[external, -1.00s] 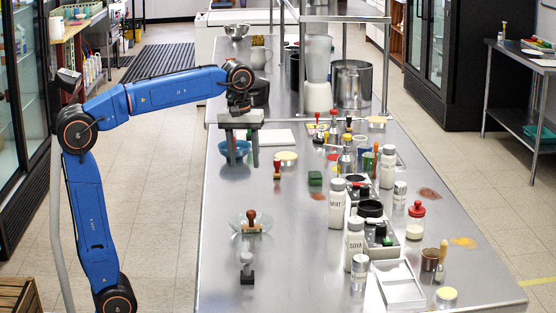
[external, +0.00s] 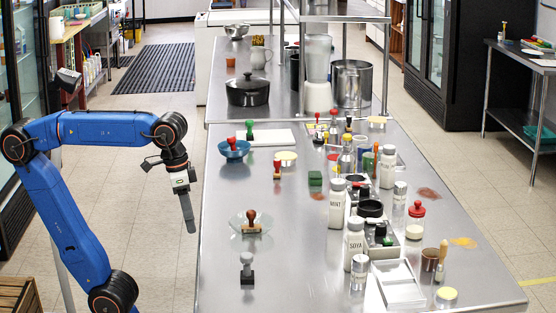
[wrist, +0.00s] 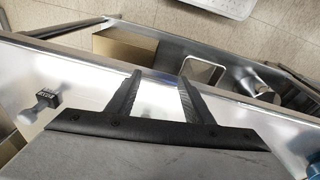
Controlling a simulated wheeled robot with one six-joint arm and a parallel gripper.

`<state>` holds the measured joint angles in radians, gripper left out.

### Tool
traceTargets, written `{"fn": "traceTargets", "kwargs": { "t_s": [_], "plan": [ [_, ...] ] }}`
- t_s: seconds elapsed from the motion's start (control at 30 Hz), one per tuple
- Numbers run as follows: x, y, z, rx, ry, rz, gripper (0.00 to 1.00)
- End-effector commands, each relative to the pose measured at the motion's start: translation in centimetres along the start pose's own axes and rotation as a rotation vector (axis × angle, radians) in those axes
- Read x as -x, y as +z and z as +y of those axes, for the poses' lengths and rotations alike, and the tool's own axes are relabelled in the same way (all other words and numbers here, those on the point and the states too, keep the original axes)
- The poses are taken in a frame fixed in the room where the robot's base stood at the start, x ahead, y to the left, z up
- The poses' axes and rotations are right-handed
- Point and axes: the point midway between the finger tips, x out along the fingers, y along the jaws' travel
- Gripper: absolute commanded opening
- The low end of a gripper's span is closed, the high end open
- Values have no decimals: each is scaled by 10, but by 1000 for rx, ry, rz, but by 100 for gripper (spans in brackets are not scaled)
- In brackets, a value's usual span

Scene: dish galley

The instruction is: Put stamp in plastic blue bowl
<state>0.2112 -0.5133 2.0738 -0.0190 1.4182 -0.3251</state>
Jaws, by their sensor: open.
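The blue bowl (external: 236,152) stands on the left side of the steel table. A red-handled stamp (external: 232,142) shows upright at the bowl, its lower part hidden by the rim, so it appears to be inside. My gripper (external: 190,228) hangs off the table's left edge, pointing down, apart from the bowl. In the wrist view its two fingers (wrist: 160,78) are spread with nothing between them. Other stamps are a green-handled one (external: 249,131) by the white board, a red-handled one (external: 277,170), a wooden-handled one (external: 252,221) and a grey one (external: 247,268), also in the wrist view (wrist: 42,103).
The wooden-handled stamp stands at a clear glass bowl (external: 237,224). A black pot (external: 248,92) is behind the blue bowl. Shakers (external: 337,205), jars and a white tray (external: 398,287) crowd the table's right side. The table's front left is mostly clear.

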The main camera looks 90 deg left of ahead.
Motion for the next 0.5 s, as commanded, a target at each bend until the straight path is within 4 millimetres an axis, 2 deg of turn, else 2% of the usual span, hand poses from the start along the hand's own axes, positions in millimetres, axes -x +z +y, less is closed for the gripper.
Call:
{"fn": "traceTargets", "kwargs": {
  "t_s": [0.27, 0.5],
  "plan": [
    [-43, 30, -19, -91, 9, 69, 47],
    [-100, 54, -56, -107, -7, 173, 47]
  ]
}}
